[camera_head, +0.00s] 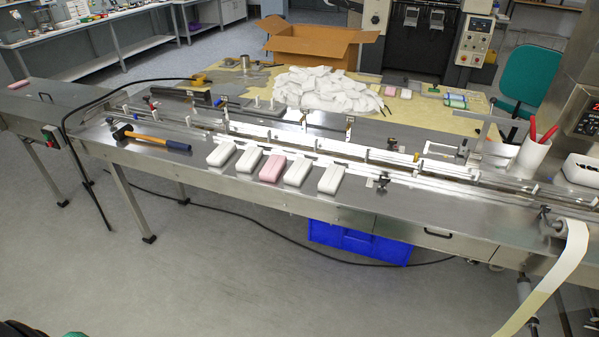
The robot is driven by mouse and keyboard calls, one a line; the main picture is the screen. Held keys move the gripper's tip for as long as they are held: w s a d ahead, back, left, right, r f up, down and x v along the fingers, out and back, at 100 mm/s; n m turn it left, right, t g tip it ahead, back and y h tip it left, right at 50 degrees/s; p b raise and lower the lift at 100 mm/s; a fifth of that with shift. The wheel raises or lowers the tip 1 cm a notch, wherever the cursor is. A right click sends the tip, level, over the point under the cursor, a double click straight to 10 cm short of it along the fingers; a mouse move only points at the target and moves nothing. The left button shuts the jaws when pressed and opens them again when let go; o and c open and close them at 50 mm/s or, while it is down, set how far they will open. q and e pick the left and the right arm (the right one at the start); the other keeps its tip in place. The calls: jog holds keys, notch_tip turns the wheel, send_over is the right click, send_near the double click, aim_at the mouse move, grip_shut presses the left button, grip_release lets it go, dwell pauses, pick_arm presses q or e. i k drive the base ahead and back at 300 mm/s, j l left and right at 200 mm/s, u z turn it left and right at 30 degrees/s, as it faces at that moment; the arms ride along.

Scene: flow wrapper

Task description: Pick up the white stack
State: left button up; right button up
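Several rounded white blocks lie in a row along the front edge of the steel machine table, with one pink block among them. From left to right there are a white block (221,154), another white block (249,160), the pink block (272,168), a white block (297,171) and a white block (333,179). I cannot tell which of them is the white stack. A heap of white wrapped packets (325,92) lies behind the machine. Neither of my grippers shows in this view.
A hammer (150,138) lies left of the blocks on the steel table (400,200). Guide rails (310,140) run just behind the blocks. A white cup with red pens (531,157) stands at the right. A blue crate (358,243) sits under the table. Floor in front is clear.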

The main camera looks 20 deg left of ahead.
aim_at(295, 175)
jog(key=i+j+z, duration=0.1)
jog(key=j+z, duration=0.6)
jog(key=z, duration=0.25)
jog(key=j+z, duration=0.45)
jog(key=l, duration=0.1)
